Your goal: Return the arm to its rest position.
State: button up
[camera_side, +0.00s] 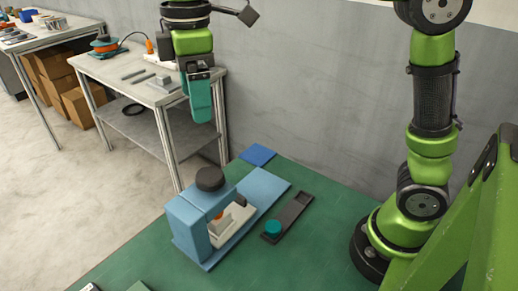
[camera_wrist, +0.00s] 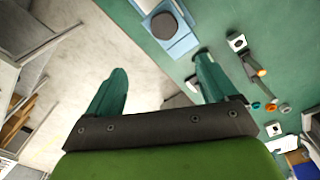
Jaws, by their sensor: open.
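My gripper (camera_side: 200,112) hangs from my green arm in the upper part of the side view, fingers pointing down. It is up in the air, above and behind the blue fixture (camera_side: 182,222), touching nothing that I can see. In the wrist view my gripper (camera_wrist: 158,82) shows two teal fingers spread wide apart with nothing between them. Pale floor shows through the gap. In the side view the fingers overlap, so the gap is hidden there.
The blue fixture with a black knob (camera_side: 210,178) stands on the green table (camera_side: 315,262). Right of it lies a dark tray (camera_side: 298,208) with a teal round piece (camera_side: 272,228). A blue pad (camera_side: 258,155) lies behind. A grey side bench (camera_side: 128,72) stands at left, near my gripper in the picture.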

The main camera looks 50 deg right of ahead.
jog(key=s+d+f+m+t+y, duration=0.2)
jog(key=s+d+f+m+t, duration=0.4)
jog(key=s+d+f+m, duration=0.3)
jog(key=s+d+m, duration=0.3)
jog(key=d+m, duration=0.2)
jog(key=m, duration=0.2)
jog(key=shift+d+t, duration=0.4)
